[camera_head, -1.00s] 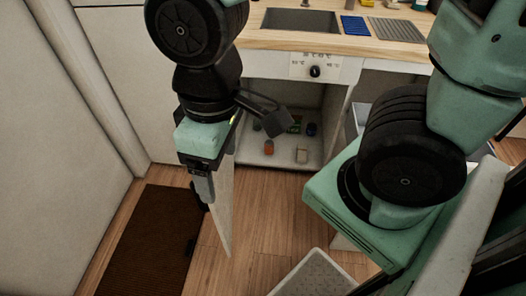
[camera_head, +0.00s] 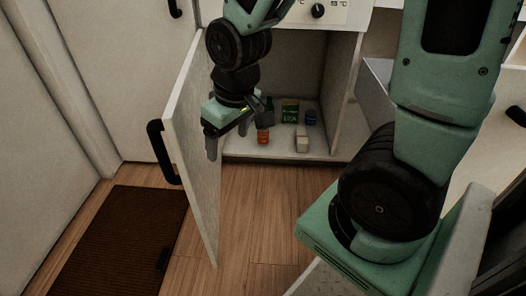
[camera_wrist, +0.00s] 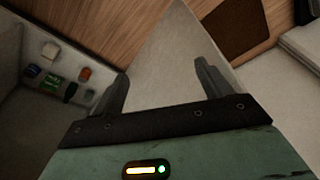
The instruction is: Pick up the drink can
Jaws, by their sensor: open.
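Several small items stand on the floor of an open low cabinet: an orange, can-like item (camera_head: 263,136), a green box (camera_head: 290,111), a small blue item (camera_head: 310,117) and a pale block (camera_head: 302,140). I cannot tell for certain which is the drink can. In the wrist view the orange item (camera_wrist: 85,73) and the green box (camera_wrist: 52,84) show at far left, outside my fingers. My gripper (camera_head: 231,141) is open and empty at the cabinet's left front, near the door. It partly hides the cabinet's left side. Its spread fingers (camera_wrist: 161,72) have the door panel beyond them.
The white cabinet door (camera_head: 196,150) stands open at left, its black handle (camera_head: 160,150) facing outward. A brown mat (camera_head: 115,240) lies left of it. The cabinet's right wall (camera_head: 343,85) bounds the opening. Wooden floor (camera_head: 260,215) in front is clear.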

